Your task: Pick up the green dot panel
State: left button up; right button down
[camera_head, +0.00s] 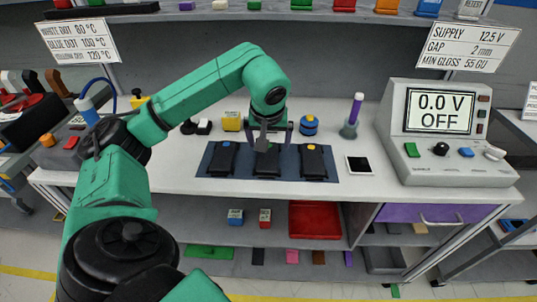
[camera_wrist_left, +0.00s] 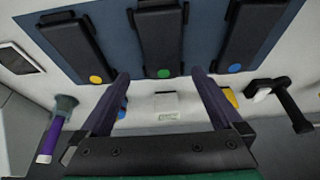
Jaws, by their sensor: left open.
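The green dot panel (camera_wrist_left: 160,35) is a dark block in the middle of three on a blue mat (camera_wrist_left: 203,25). Its green dot shows at its near end in the left wrist view; in the head view the panel (camera_head: 267,169) is partly hidden by my gripper. My left gripper (camera_head: 262,143) is above the dotted end of this panel. In the left wrist view my left gripper (camera_wrist_left: 160,76) has its fingers spread wide, one on each side of the green dot, with nothing between them. I cannot tell the exact height. My right gripper is not in view.
A blue-dot panel (camera_head: 222,160) and an orange-dot panel (camera_head: 313,162) lie on either side. Behind stand a yellow block (camera_head: 231,122), a blue-and-yellow item (camera_head: 309,125) and a purple-handled tool (camera_head: 355,112). A white-framed dark plate (camera_head: 358,165) and a power supply (camera_head: 437,130) are right.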

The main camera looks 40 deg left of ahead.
aim_at(268, 153)
pick_arm(q)
jog(key=x, duration=0.4)
jog(key=shift+s+a+f+p, duration=0.15)
jog(key=shift+s+f+p, duration=0.1)
jog(key=shift+s+p, duration=0.1)
jog(key=shift+w+f, duration=0.15)
jog(key=shift+f, duration=0.15)
jog(key=shift+w, duration=0.1)
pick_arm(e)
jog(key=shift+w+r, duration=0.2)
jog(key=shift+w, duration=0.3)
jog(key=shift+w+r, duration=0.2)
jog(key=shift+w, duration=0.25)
pick_arm(q)
jog(key=shift+f, duration=0.2)
jog(key=c, duration=1.4)
jog(key=shift+r, duration=0.15)
